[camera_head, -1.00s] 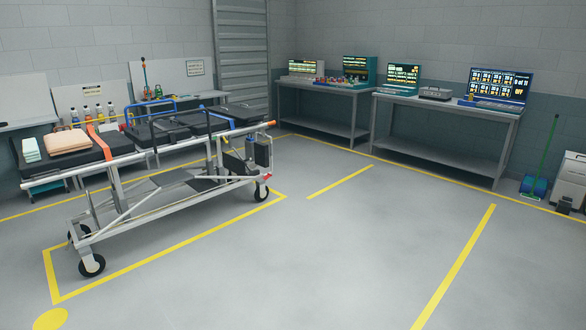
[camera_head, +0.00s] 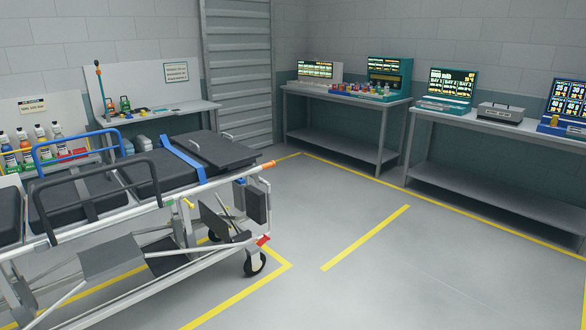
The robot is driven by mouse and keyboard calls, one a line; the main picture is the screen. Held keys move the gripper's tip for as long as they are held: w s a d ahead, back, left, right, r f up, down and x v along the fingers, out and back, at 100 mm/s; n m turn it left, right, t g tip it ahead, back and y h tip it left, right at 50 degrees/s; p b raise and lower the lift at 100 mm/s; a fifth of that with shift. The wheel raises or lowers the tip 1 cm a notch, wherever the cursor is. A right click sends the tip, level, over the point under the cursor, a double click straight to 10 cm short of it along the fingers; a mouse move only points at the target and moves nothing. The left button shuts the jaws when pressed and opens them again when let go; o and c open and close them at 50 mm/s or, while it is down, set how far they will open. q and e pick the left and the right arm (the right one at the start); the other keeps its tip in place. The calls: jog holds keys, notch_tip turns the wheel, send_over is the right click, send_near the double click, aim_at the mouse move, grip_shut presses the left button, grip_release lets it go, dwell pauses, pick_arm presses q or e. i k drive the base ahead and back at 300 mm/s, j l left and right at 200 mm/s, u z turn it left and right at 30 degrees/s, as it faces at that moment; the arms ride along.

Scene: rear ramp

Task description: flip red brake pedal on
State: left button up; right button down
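A wheeled stretcher stands at the left in the head view, with black mattress sections (camera_head: 86,199) and a white frame. A small red pedal (camera_head: 263,240) shows low at its right end, just above the black caster wheel (camera_head: 255,264). It is too small to tell whether it is flipped on or off. An orange handle end (camera_head: 268,164) sticks out above it. Neither of my grippers is in view.
Yellow floor lines (camera_head: 366,237) mark the bay, and the floor right of the stretcher is clear. Grey benches with screens (camera_head: 450,90) and a tray of small bottles (camera_head: 355,90) stand along the back and right walls.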

aim_at(262, 240)
jog(key=i, duration=0.8)
jog(key=i+l+u, duration=0.15)
jog(key=i, duration=0.7)
jog(key=i+l+u, duration=0.1)
jog(key=i+u, duration=0.3)
jog(key=i+l+u, duration=1.2)
jog(key=l, duration=0.25)
jog(key=i+l+u, duration=0.2)
jog(key=i+l, duration=0.1)
jog(key=l, duration=0.05)
